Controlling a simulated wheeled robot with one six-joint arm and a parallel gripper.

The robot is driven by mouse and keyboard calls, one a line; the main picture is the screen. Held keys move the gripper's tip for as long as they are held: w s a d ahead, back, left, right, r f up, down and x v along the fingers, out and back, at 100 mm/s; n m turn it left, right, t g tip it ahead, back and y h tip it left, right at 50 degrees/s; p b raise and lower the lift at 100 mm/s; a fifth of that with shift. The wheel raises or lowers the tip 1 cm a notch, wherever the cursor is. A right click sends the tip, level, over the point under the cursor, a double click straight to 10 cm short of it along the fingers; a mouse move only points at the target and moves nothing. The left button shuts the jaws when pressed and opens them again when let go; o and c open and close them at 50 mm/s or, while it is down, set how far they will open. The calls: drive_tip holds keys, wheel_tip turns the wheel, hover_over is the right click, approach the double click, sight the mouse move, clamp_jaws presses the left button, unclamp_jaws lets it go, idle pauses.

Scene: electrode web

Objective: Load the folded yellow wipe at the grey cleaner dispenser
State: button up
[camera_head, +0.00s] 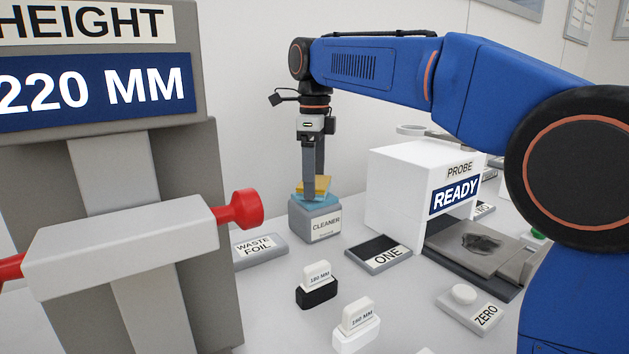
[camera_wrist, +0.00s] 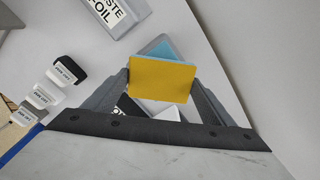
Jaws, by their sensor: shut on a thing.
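The folded yellow wipe (camera_wrist: 162,80) is a flat yellow rectangle between the two fingers of my gripper (camera_wrist: 163,95) in the wrist view. In the head view my gripper (camera_head: 313,188) points straight down and is shut on the wipe (camera_head: 322,185). The grey cleaner dispenser (camera_head: 316,221) is a box labelled CLEANER with a blue top (camera_head: 300,197). The wipe is right at or just above the blue top; I cannot tell whether they touch. In the wrist view a blue patch (camera_wrist: 162,48) shows behind the wipe, and the wipe hides most of the dispenser.
The white PROBE box (camera_head: 405,195) stands further right. Labelled blocks (camera_head: 317,284) stand in front. The large HEIGHT stand (camera_head: 180,180) fills the left side.

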drive_tip(key=shift+r, duration=3.05)
drive_tip(key=shift+f, duration=0.1)
drive_tip(key=shift+f, duration=3.25)
drive_tip(key=shift+r, duration=0.1)
drive_tip(key=shift+r, duration=3.3)
drive_tip(key=shift+f, duration=3.5)
drive_tip(key=shift+c, duration=0.3)
drive_tip(key=shift+r, duration=3.4)
